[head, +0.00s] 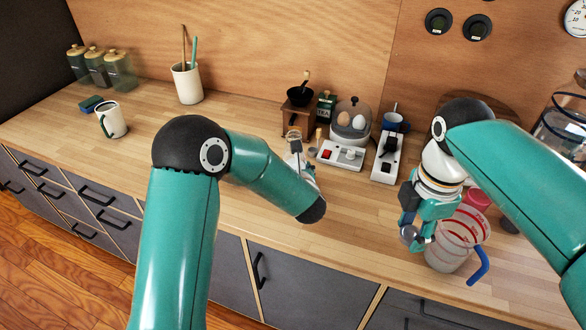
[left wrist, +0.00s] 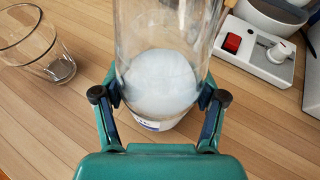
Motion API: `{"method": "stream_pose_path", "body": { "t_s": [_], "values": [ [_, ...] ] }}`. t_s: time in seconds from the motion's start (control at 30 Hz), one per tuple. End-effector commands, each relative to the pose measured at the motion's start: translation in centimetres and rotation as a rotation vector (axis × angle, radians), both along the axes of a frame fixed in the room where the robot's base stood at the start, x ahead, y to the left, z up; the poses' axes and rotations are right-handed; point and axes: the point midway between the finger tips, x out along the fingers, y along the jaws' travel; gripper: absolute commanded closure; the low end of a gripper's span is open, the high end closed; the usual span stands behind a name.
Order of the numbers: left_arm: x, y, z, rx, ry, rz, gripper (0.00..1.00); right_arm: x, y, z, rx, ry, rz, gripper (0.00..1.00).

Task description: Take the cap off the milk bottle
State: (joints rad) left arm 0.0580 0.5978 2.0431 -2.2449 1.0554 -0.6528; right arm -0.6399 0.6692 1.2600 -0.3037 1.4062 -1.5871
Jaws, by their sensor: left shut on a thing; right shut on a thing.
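The milk bottle (left wrist: 160,75) is clear glass with white milk low inside, in the left wrist view. My left gripper (left wrist: 160,98) is shut around its sides, one finger on each side. In the head view my left arm mostly hides this gripper; a bit of clear glass, the bottle's upper part (head: 293,135), shows above the forearm. My right gripper (head: 416,238) is at the right, away from the bottle, in front of a measuring jug. It is shut on a small grey round piece that looks like the cap (head: 408,233). The bottle's mouth is too small to make out.
The clear measuring jug (head: 452,240) with red marks and a blue handle stands close to my right gripper. A red-switch device (head: 341,156) and an egg cooker (head: 351,121) stand behind the bottle. An empty glass (left wrist: 30,42) is left of the bottle. The left counter is largely clear.

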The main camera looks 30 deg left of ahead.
Motion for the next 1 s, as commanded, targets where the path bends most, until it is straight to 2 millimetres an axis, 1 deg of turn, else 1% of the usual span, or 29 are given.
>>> {"method": "stream_pose_path", "body": {
  "t_s": [0.27, 0.37, 0.4, 0.47, 0.5, 0.53, 0.9, 1.0],
  "values": [
    [0.08, 0.04, -0.01, 0.002, -0.006, 0.0, 1.0, 0.0, -0.01, 0.03, 0.0, 0.0, 0.0, 0.99],
    [0.08, 0.04, -0.22, 0.002, -0.006, 0.0, 1.0, -0.01, -0.01, -0.25, 0.0, 0.0, 0.0, 0.99],
    [0.01, -0.01, -0.32, 0.0, -0.001, -0.001, 0.22, -0.01, -0.01, -0.12, 0.0, 0.0, 0.0, 0.99],
    [0.0, -0.01, -0.3, 0.0, 0.0, -0.001, 0.12, 0.0, -0.01, -0.11, 0.0, 0.0, 0.0, 0.99],
    [0.01, -0.01, -0.3, 0.0, 0.0, -0.001, 0.06, 0.0, -0.01, -0.11, 0.0, 0.0, 0.0, 0.99],
    [0.01, -0.01, -0.3, 0.0, 0.0, -0.001, 0.04, 0.0, -0.01, -0.11, 0.0, 0.0, 0.0, 0.99],
    [-0.01, 0.02, -0.1, 0.001, -0.001, 0.0, 0.04, 0.0, 0.01, 0.12, 0.0, 0.0, 0.0, 0.99],
    [-0.4, -0.44, 0.05, -0.001, -0.002, -0.001, 0.04, -0.01, 0.02, -0.23, 0.0, 0.0, 0.0, 0.99]
  ]
}}
